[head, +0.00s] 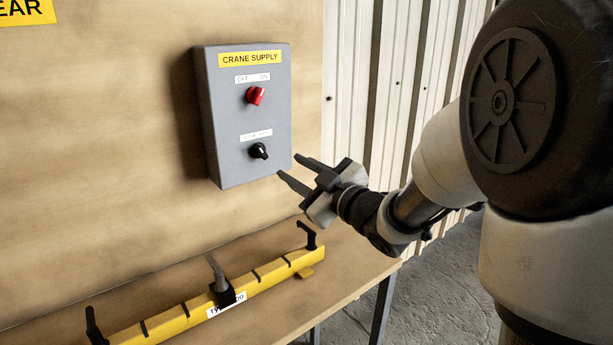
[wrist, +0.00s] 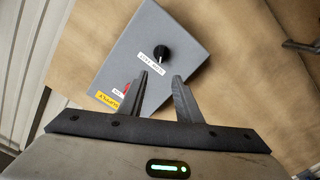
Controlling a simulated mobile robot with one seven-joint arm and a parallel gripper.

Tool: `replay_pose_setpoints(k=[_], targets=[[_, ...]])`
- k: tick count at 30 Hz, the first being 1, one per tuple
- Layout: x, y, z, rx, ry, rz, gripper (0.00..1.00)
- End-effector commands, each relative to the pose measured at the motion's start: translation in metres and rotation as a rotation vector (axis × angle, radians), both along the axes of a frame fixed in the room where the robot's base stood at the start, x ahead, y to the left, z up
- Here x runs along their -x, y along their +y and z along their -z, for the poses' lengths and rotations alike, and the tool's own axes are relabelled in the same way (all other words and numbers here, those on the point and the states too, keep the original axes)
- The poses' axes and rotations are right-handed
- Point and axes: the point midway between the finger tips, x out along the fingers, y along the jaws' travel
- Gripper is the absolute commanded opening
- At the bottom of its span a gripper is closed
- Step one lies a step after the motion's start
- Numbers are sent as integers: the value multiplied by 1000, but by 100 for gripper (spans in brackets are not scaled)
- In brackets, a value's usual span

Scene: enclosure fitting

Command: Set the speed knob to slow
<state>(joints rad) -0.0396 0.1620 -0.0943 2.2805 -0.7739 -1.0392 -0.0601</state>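The black speed knob (head: 258,151) is on the lower part of the grey crane supply box (head: 230,165), under a small white label too blurred to read surely. Its pale pointer mark shows, but I cannot tell which setting it points to. The knob also shows in the wrist view (wrist: 162,53), ahead of the fingertips and between their lines. My gripper (head: 287,167) is open and empty, to the right of the box and just below knob height in the head view. In the wrist view its two fingers (wrist: 161,76) are apart and touch nothing.
A red OFF/ON switch (head: 256,96) sits above the knob; in the wrist view it (wrist: 127,88) is partly behind the left finger. A yellow bar (head: 180,318) with black clamp handles lies on the wooden bench (head: 345,270) below the box.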

Motion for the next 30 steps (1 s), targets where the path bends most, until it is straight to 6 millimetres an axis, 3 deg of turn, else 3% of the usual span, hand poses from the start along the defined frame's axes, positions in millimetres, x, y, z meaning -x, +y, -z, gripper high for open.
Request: replay_pose_setpoints(k=[7, 22, 26, 30], targets=[[26, -18, 0, 1, -1, 1, 31], [28, -27, -3, 10, 15, 38, 31], [27, -58, -9, 36, 95, 196, 31], [51, -110, -9, 32, 278, 450, 31]])
